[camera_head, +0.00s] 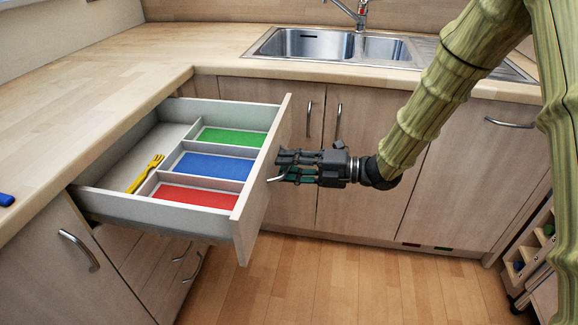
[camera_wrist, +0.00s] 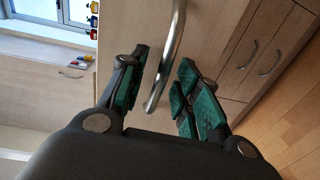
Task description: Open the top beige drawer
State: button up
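The top beige drawer (camera_head: 262,180) is pulled far out of the counter on the left, its inside in full view. My gripper (camera_head: 284,166) is at the outer side of the drawer front, at its metal handle (camera_head: 275,178). Most of the handle is hidden in the head view.
The drawer holds a yellow fork (camera_head: 146,174) and green (camera_head: 232,137), blue (camera_head: 213,166) and red (camera_head: 196,196) compartments. Cabinet doors with handles stand behind my gripper, under the sink (camera_head: 312,43). The wooden floor (camera_head: 350,285) in front is clear. A rack stands at the far right.

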jog(key=s+d, duration=0.1)
jog(key=d, duration=1)
jog(key=shift+s+d+r, duration=0.4)
notch_tip(320, 180, down, 23)
jog(key=s+d+m+t+h, duration=0.2)
jog(key=m+t+h, duration=0.4)
jog(key=m, duration=1.1)
jog(key=s+d+f+m+g+h, duration=0.25)
jog(key=s+f+m+h, duration=0.2)
jog(key=s+f, duration=0.35)
jog(key=s+d+f+m+g+h, duration=0.1)
jog(key=s+d+f+m+h, duration=0.25)
jog(key=s+f+m, duration=0.35)
jog(key=s+d+f+m+g+h, duration=0.1)
jog(key=s+d+f+m+g, duration=0.15)
jog(key=s, duration=0.55)
jog(key=s+d+f+m+g+h, duration=0.2)
jog(key=s+d+f+m, duration=0.15)
jog(key=s, duration=0.55)
notch_tip(320, 180, up, 21)
jog(key=p, duration=2.1)
jog(key=shift+s+a+f, duration=0.15)
jog(key=shift+s+a, duration=0.15)
